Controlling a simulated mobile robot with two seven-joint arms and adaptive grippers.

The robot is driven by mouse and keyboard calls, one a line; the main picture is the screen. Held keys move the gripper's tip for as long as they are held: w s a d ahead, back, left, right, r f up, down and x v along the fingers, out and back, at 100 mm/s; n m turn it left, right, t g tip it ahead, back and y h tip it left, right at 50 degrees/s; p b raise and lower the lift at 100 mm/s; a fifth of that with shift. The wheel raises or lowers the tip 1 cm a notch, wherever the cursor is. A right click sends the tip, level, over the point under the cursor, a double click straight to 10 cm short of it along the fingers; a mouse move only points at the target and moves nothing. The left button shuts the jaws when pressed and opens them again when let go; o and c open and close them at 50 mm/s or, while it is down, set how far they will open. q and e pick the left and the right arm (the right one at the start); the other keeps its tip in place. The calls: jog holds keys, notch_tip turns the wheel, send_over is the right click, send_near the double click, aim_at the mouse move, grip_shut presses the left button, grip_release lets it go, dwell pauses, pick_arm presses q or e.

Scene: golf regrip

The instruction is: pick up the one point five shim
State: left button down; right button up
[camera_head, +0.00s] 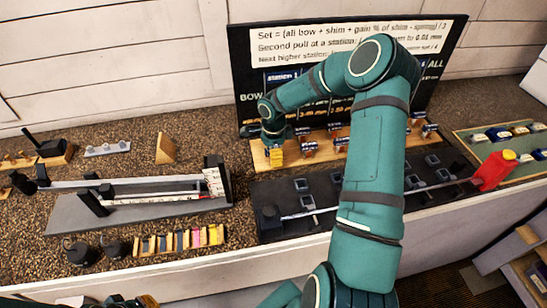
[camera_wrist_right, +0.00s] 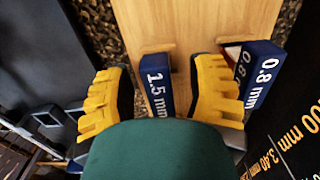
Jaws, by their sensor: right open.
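The 1.5 mm shim (camera_wrist_right: 156,84) is a dark blue block with white lettering, standing at a wooden rack (camera_wrist_right: 160,25). In the right wrist view it sits between the two yellow fingers of my right gripper (camera_wrist_right: 161,88), with gaps on both sides. The right gripper (camera_head: 275,156) is open at the left end of the rack in the head view, where it hides this shim. A dark and yellow part at the bottom edge of the head view (camera_head: 147,300) seems to be my left gripper, mostly cut off.
A 0.8 mm shim (camera_wrist_right: 262,72) stands close to the right finger. A black sign board (camera_head: 243,75) rises behind the rack. A dark fixture with a golf club (camera_head: 330,210) lies in front. A measuring scale (camera_head: 150,190) stands at left. My right arm covers the middle.

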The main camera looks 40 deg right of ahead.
grip_shut()
